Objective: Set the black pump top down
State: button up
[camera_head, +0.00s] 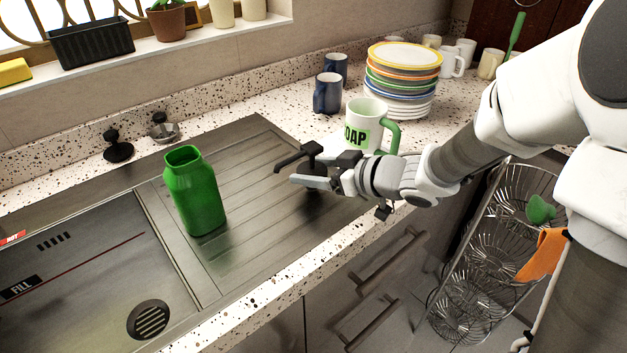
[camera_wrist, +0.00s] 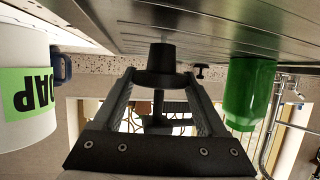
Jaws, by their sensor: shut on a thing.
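The black pump top (camera_head: 296,157) is in my gripper (camera_head: 318,179), over the ridged steel drainboard (camera_head: 262,240), in the head view. Its spout points left. In the wrist view, which is upside down, the pump top (camera_wrist: 160,70) sits between the two fingers of my gripper (camera_wrist: 160,92), its collar between the tips and its stem towards the steel. I cannot tell whether the stem touches the steel. The open green bottle (camera_head: 197,195) stands upright to the left, apart from my gripper; it also shows in the wrist view (camera_wrist: 247,92).
A white mug with a green SOAP label (camera_head: 368,112) stands just behind my gripper. A plate stack (camera_head: 402,75) and dark mugs (camera_head: 327,93) are farther back. The sink basin (camera_head: 90,260) lies left. Drainboard between bottle and gripper is clear.

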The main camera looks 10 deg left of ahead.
jog(key=shift+f, duration=0.35)
jog(key=shift+f, duration=0.15)
